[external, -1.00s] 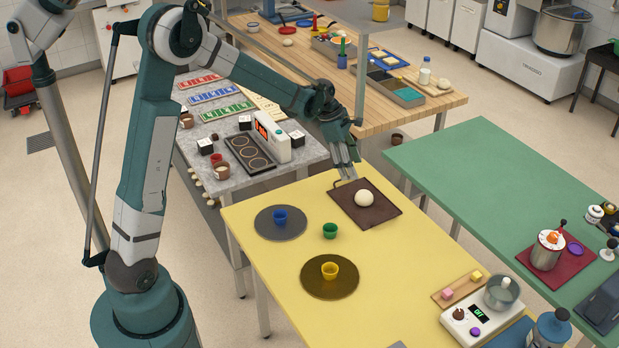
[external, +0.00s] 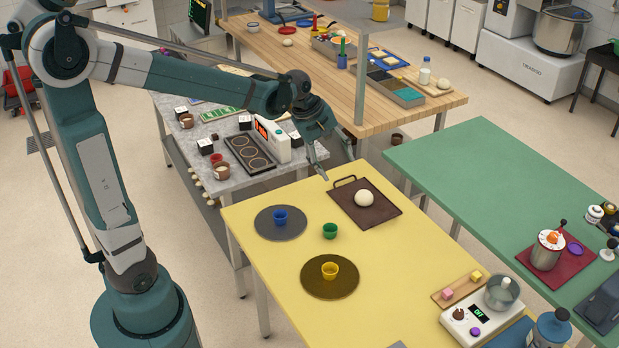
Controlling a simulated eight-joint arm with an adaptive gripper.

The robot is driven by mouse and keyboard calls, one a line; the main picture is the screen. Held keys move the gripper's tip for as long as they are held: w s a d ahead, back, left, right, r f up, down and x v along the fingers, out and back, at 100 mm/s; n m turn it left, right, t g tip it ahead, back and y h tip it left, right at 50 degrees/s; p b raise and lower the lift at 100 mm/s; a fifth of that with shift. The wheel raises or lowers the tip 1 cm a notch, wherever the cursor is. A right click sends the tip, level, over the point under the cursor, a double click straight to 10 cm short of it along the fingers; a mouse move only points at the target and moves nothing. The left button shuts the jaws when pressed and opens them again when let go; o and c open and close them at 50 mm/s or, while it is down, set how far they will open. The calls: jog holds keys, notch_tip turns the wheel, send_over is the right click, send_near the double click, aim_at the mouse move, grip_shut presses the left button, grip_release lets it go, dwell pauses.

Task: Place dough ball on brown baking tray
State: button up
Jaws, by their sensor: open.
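A pale, round dough ball (external: 364,198) rests on the brown baking tray (external: 382,215), which lies flat at the far end of the yellow table. The tray has a dark handle on its far left edge. My gripper (external: 338,167) is open and empty. It hangs up and to the left of the tray in the picture, apart from the dough ball, with its fingers spread.
On the yellow table (external: 268,268) stand a blue cup (external: 280,217) on a grey disc, a green cup (external: 330,231) and a yellow cup (external: 330,270) on a brown disc. A grey counter (external: 284,163) and a wooden table (external: 400,115) lie beyond. A green table (external: 480,180) is at right.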

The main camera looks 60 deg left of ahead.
jog(key=s+d+r+m+t, duration=0.1)
jog(key=s+d+m, duration=0.3)
jog(key=s+m, duration=0.4)
jog(key=s+d+m+t+y, duration=0.1)
jog(key=s+d+m, duration=0.3)
jog(key=s, duration=1.3)
jog(key=shift+s+d+r+m+t, duration=0.15)
jog(key=shift+s+r+m+t, duration=0.25)
jog(key=shift+m, duration=1.7)
